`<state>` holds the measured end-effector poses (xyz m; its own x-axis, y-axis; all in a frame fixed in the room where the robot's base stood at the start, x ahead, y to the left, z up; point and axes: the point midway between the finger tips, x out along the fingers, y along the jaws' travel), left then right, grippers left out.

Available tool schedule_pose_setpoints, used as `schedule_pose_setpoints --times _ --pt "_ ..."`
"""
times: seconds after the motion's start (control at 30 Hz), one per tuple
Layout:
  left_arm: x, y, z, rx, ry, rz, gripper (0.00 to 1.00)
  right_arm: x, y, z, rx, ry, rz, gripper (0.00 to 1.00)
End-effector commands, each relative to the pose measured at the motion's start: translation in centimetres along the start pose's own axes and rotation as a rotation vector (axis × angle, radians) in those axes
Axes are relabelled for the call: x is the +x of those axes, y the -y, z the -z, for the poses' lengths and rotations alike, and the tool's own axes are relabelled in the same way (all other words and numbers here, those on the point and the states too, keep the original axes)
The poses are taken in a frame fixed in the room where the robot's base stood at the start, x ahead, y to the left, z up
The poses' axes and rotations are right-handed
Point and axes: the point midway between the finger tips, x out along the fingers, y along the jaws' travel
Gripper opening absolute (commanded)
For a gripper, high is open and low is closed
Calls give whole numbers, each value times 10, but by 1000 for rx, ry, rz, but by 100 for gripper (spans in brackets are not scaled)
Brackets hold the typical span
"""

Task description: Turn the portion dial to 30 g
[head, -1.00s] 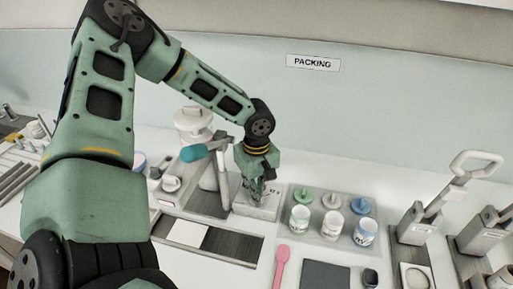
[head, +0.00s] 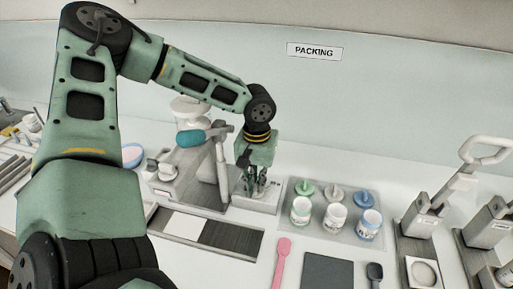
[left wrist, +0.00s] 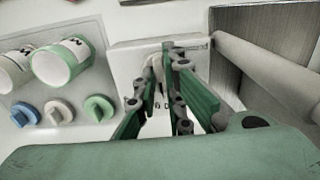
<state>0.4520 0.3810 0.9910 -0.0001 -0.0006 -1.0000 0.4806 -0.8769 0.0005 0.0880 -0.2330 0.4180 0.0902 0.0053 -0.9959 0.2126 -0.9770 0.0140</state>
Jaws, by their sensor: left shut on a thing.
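The portion dial (left wrist: 155,70) is a small pale knob on a light grey block (left wrist: 123,66), which also stands in the head view (head: 265,205) beside the mill. In the left wrist view my left gripper (left wrist: 167,58) is shut on the dial, with green fingers on either side of it. The fingers cover much of the knob and part of the printed marks on the block, so I cannot read the setting. In the head view my left gripper (head: 256,190) points down at the block. My right gripper is in neither view.
The mill has a teal-ended handle (head: 205,136) close to my left wrist. Right of the block, a tray (head: 334,232) holds several jars and coloured knobbed lids. A pink spatula (head: 281,262) and a dark mat (head: 327,271) lie in front. Lever presses (head: 422,222) stand at the right.

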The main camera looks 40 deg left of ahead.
Motion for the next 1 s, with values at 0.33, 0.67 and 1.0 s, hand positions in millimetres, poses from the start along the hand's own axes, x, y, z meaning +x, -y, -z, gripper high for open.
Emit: schedule_pose_setpoints --times 0.33,0.67,1.0 --pt "0 0 0 327 0 -1 0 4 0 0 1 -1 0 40" --pt "0 0 0 600 0 -1 0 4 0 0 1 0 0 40" --pt "0 0 0 760 0 0 0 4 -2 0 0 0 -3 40"
